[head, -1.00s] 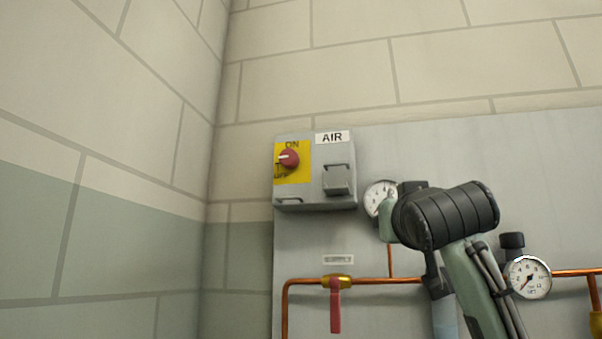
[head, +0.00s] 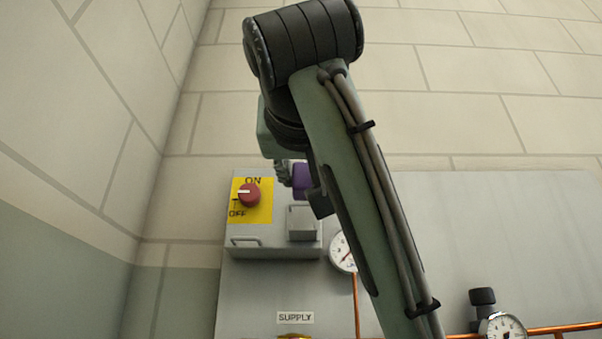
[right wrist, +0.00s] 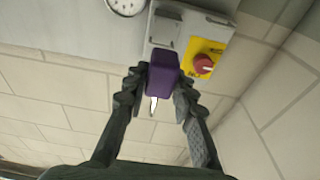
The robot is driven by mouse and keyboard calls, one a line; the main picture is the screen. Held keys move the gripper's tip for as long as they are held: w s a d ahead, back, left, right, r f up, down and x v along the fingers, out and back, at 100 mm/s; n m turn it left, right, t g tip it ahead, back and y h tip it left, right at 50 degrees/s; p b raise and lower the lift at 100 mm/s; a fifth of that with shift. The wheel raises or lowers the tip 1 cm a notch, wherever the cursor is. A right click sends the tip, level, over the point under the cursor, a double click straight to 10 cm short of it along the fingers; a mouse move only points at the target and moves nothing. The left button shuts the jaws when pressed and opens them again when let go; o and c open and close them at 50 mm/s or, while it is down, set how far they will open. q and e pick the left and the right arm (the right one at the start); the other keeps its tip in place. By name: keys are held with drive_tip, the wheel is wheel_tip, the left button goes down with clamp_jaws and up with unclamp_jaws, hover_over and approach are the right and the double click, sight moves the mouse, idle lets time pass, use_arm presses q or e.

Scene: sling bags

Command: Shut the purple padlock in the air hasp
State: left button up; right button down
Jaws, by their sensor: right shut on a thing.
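The purple padlock (right wrist: 163,78) sits between the two fingers of my right gripper (right wrist: 158,92) in the right wrist view, and they are shut on it. A pale metal piece sticks out of it toward the camera; I cannot tell if it is shackle or key. In the head view the padlock (head: 301,178) shows partly beside my right gripper (head: 291,177), above the grey air box (head: 270,252). The box carries a grey block (head: 302,223) and a small loop (head: 245,242); I cannot tell which is the hasp. The padlock looks apart from both. My left gripper is out of view.
A red knob (head: 249,195) on a yellow ON/OFF plate (head: 263,212) has its white mark facing left. A gauge (head: 341,252) and copper pipe (head: 357,300) are right of and below the box. The side wall (head: 75,150) stands close at left. My right arm hides part of the panel.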

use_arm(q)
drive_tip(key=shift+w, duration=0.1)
use_arm(e)
drive_tip(key=shift+w, duration=0.15)
drive_tip(key=w, duration=0.2)
drive_tip(key=shift+w+f, duration=0.15)
drive_tip(key=shift+w, duration=0.15)
drive_tip(key=shift+w+f, duration=0.1)
drive_tip(key=shift+w, duration=1.2)
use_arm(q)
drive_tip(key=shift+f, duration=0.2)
use_arm(e)
drive_tip(key=shift+w, duration=0.15)
idle(0.6)
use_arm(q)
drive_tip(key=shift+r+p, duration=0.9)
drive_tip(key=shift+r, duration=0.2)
use_arm(e)
drive_tip(key=shift+w, duration=3.55)
